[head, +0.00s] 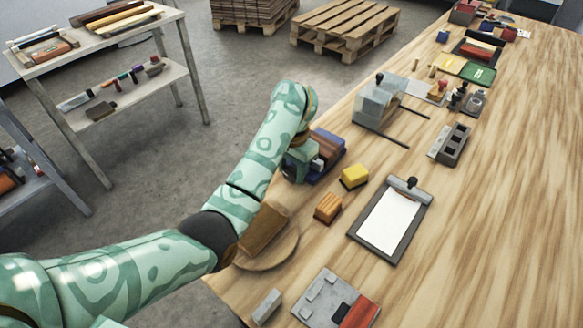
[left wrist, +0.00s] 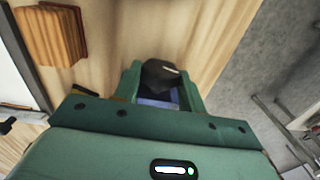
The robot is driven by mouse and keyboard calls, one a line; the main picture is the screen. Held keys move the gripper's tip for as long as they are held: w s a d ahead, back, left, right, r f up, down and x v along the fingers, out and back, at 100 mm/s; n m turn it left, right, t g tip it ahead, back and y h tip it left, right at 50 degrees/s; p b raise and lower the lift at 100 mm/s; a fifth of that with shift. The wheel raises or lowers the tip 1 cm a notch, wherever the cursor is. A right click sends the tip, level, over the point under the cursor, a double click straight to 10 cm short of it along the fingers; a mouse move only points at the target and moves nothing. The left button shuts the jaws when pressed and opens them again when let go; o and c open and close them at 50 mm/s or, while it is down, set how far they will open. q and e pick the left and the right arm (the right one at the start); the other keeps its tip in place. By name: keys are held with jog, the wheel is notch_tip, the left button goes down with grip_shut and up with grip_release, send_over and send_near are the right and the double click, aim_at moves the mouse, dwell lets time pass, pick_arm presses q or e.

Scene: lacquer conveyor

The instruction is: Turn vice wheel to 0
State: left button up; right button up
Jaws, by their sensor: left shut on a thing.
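The blue vice (head: 328,158) stands at the left edge of the wooden bench, with a reddish-brown block in it. My left gripper (head: 300,160) comes down at the vice's near left end and covers that part in the head view. In the left wrist view, the fingers (left wrist: 162,88) are shut on a dark faceted piece (left wrist: 160,74), which I take to be the vice wheel. A strip of blue (left wrist: 158,102) shows just below it. The wheel's marks and its setting cannot be read. My right gripper is in neither view.
A yellow block (head: 354,176) and an orange-brown block (head: 328,208) stand close to the vice. A clipboard (head: 418,210) lies to the right. A round board (head: 272,258) lies under my left forearm.

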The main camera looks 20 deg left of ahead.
pick_arm(q)
jog(key=shift+f+h+b, duration=0.1)
jog(key=shift+h+b, duration=0.3)
jog(key=shift+h, duration=0.1)
jog(key=shift+g+h, duration=0.4)
jog(key=shift+h, duration=0.1)
jog(key=shift+w+a+g+h+b, duration=0.15)
jog(key=shift+g+h+b, duration=0.1)
jog(key=shift+h, duration=0.45)
jog(key=shift+a+g+h+b, duration=0.15)
jog(key=shift+g+h, duration=0.15)
jog(key=shift+h, duration=0.4)
jog(key=shift+w+a+g+h+b, duration=0.15)
jog(key=shift+g+h+b, duration=0.1)
jog(key=shift+h, duration=0.45)
jog(key=shift+s, duration=0.1)
jog(key=o, duration=1)
